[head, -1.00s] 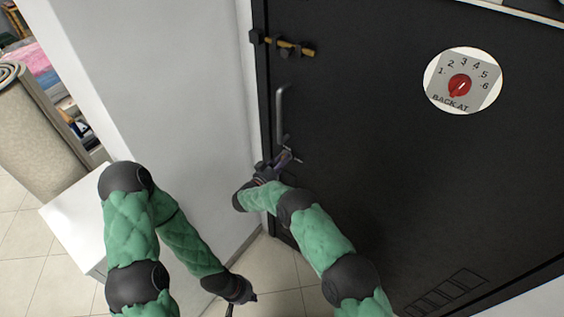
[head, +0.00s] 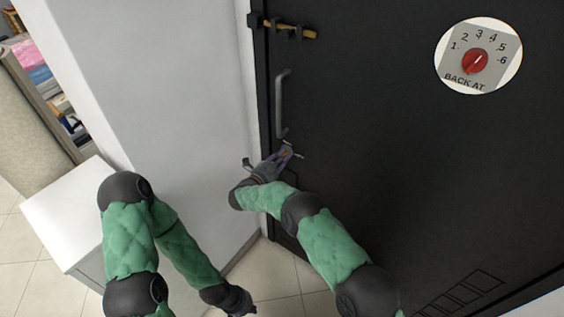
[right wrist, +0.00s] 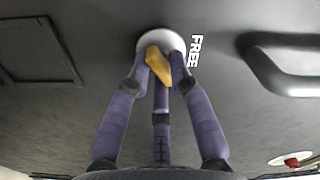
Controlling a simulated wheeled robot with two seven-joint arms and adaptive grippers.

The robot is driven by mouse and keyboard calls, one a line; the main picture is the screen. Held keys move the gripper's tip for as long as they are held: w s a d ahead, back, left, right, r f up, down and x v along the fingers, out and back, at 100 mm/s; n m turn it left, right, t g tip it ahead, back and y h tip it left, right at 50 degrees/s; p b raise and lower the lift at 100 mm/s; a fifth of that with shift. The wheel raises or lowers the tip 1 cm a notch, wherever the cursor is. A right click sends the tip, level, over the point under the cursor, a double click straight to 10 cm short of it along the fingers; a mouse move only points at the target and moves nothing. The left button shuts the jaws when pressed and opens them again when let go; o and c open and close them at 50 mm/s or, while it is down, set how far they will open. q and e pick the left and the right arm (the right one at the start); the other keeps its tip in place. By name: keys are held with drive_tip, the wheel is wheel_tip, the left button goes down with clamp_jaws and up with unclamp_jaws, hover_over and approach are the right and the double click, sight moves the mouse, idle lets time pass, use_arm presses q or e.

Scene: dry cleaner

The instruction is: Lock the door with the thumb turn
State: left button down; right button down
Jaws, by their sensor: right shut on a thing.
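The black door (head: 400,150) fills the right of the head view and stands in its frame. In the right wrist view, the thumb turn is a brass-coloured knob (right wrist: 157,66) on a round white plate (right wrist: 160,41), with the word FREE beside it. My right gripper (right wrist: 160,72) is shut on the knob, its fingers around it. In the head view my right gripper (head: 284,155) is at the door's left edge, just below the handle, and mostly covers the turn. My left gripper (head: 246,307) hangs low near the floor, by the wall; its jaws are too small to read.
A pull handle (head: 282,103) is just above my right gripper. A brass bolt (head: 290,30) sits higher on the door. A round sign with a red dial (head: 475,61) is at upper right. A white cabinet (head: 75,210) stands at left.

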drive_tip(key=m+b, duration=0.2)
drive_tip(key=m, duration=0.1)
drive_tip(key=shift+f+m+b, duration=0.3)
drive_tip(key=shift+f, duration=0.05)
drive_tip(key=shift+m+b, duration=0.75)
drive_tip(key=shift+m, duration=0.65)
drive_tip(key=c, duration=1.2)
unclamp_jaws()
drive_tip(key=shift+r, duration=0.1)
drive_tip(key=v, duration=1.2)
